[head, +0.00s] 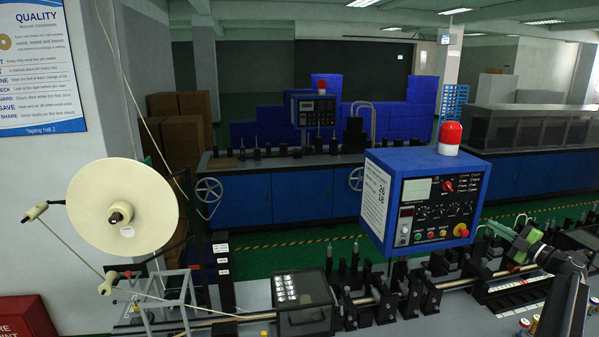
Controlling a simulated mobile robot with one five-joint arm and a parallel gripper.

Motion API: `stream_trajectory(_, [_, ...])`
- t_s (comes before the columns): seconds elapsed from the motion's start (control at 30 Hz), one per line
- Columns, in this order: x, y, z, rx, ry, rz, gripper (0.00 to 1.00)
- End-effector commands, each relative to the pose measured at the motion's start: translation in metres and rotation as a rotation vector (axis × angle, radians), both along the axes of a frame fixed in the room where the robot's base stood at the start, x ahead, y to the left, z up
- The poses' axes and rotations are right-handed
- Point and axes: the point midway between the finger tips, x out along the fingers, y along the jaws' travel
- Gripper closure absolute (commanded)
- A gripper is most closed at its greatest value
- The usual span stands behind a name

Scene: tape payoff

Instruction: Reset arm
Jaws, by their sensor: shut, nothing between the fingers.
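My gripper (490,232) is at the right of the head view, at the end of my dark arm. Its fingers point left, close to the right side of the blue control box (421,200). The fingers look shut and hold nothing. I cannot tell whether they touch anything. The arm comes up from the lower right corner and bends left at a green-marked joint.
The control box carries a red lamp (449,138). A cream tape reel (88,205) stands at the left, its tape running to the machine line. A dark-lidded case (304,300) sits front centre. Small colourful spools (524,323) lie at lower right.

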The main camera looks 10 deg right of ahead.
Motion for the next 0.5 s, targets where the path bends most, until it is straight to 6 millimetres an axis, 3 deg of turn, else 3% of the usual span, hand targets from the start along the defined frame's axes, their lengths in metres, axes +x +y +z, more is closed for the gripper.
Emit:
stream_trajectory(0.07, [0.003, 0.003, -0.002, 0.0, 0.001, 0.005, 1.0])
stream_trajectory(0.27, [0.033, 0.037, -0.011, 0.001, 0.0, 0.055, 1.0])
stream_trajectory(0.5, [0.078, 0.095, -0.026, 0.0, 0.0, 0.136, 1.0])
